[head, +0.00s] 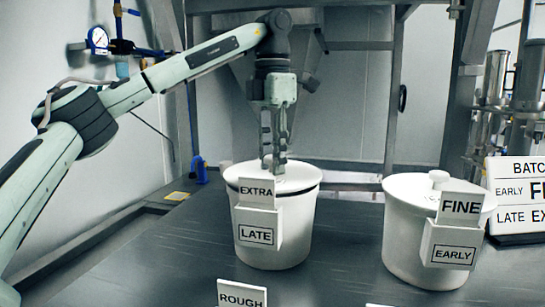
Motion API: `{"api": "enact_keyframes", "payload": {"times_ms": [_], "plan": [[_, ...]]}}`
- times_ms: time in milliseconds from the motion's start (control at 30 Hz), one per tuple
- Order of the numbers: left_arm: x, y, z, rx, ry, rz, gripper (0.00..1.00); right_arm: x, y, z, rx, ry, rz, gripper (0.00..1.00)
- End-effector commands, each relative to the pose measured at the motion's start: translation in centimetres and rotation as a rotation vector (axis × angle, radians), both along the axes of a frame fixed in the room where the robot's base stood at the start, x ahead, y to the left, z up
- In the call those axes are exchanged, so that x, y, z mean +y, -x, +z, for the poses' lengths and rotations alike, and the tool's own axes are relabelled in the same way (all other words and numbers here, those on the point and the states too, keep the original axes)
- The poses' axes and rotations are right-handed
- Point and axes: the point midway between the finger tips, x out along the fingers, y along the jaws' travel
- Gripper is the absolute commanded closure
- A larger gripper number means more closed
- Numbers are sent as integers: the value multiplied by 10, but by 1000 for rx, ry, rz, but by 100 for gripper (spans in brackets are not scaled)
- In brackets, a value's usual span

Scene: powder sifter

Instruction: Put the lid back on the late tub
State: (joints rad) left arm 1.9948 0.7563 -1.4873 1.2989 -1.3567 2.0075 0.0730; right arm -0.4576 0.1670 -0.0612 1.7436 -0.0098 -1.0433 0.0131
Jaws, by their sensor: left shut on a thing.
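The late tub (296,237) is a white round bucket left of the picture's middle, with a LATE label (257,235) and an EXTRA card (256,191) on its front. Its white lid (299,177) is over the mouth, with a dark line showing between lid and rim; I cannot tell whether it is seated or just above. My left gripper (274,168) points straight down over the tub and is shut on the lid, at its middle. The lid's knob is hidden between the fingers. My right gripper is out of view.
A second white tub (400,240), labelled EARLY with a FINE card (460,205), stands lidded at the right. A batch sign (517,195) stands behind it. A ROUGH card (242,294) is at the front edge. The grey table (345,235) is clear between the tubs.

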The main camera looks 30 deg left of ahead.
Motion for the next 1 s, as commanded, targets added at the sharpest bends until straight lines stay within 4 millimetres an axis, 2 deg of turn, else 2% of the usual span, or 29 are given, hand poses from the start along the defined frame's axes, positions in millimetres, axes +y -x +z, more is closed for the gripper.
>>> {"api": "enact_keyframes", "payload": {"times_ms": [267,300,467,500,700,867,1000], "plan": [[0,0,0,-1,1,-1,100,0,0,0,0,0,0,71],[0,0,0,0,0,-1,72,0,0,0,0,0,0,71],[0,0,0,0,0,-1,52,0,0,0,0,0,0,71],[0,0,0,0,0,-1,49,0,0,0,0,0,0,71],[0,0,0,0,0,-1,49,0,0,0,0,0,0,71],[0,0,0,0,0,-1,29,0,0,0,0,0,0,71],[0,0,0,0,0,-1,28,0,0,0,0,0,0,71]]}}
